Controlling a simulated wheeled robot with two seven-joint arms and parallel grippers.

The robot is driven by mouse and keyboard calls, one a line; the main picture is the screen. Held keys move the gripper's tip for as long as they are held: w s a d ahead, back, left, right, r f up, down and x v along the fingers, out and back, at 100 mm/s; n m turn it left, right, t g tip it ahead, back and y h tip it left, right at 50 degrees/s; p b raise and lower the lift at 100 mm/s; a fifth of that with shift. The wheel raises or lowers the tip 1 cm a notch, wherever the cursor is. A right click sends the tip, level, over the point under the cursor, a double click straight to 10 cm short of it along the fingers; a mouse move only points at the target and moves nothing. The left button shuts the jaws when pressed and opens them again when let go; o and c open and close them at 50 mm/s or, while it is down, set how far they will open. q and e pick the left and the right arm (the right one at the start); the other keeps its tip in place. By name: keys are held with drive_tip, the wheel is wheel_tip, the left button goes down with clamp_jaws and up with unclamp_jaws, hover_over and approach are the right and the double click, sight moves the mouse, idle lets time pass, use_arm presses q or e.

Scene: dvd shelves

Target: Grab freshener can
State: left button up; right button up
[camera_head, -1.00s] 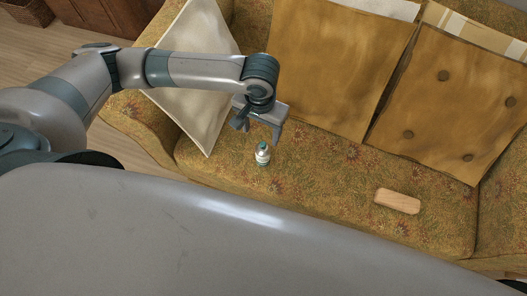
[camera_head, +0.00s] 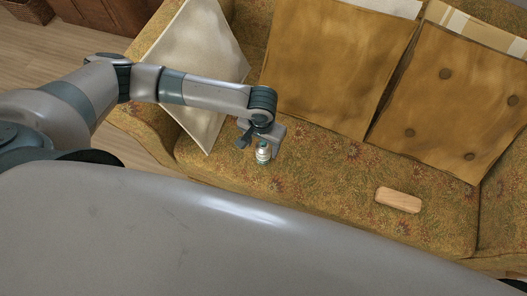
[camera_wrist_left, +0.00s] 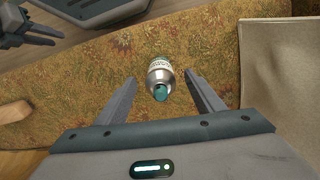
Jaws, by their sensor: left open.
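The freshener can (camera_head: 263,153) is a small white and silver can with a teal top, upright on the couch seat in the head view. In the left wrist view the can (camera_wrist_left: 160,78) shows between and just beyond the two open fingers, apart from both. My left gripper (camera_head: 258,145) is open and empty, pointing down right over the can; it also shows in the left wrist view (camera_wrist_left: 158,88). In that view, part of another gripper (camera_wrist_left: 28,32), my right one, shows at the top left.
The patterned couch seat (camera_head: 330,190) is mostly clear. A wooden block (camera_head: 398,200) lies to the right. A white cushion (camera_head: 205,70) leans behind my left arm, and large mustard cushions (camera_head: 335,65) stand along the back.

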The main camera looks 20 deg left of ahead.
use_arm(q)
drive_tip(key=shift+f, duration=0.35)
drive_tip(key=shift+f, duration=0.1)
drive_tip(key=shift+w+d+f, duration=0.1)
drive_tip(key=shift+w+f, duration=0.15)
drive_tip(key=shift+f, duration=1)
drive_tip(key=shift+w+f, duration=0.25)
drive_tip(key=shift+f, duration=1)
drive_tip(key=c, duration=1.3)
drive_tip(key=shift+r, duration=0.2)
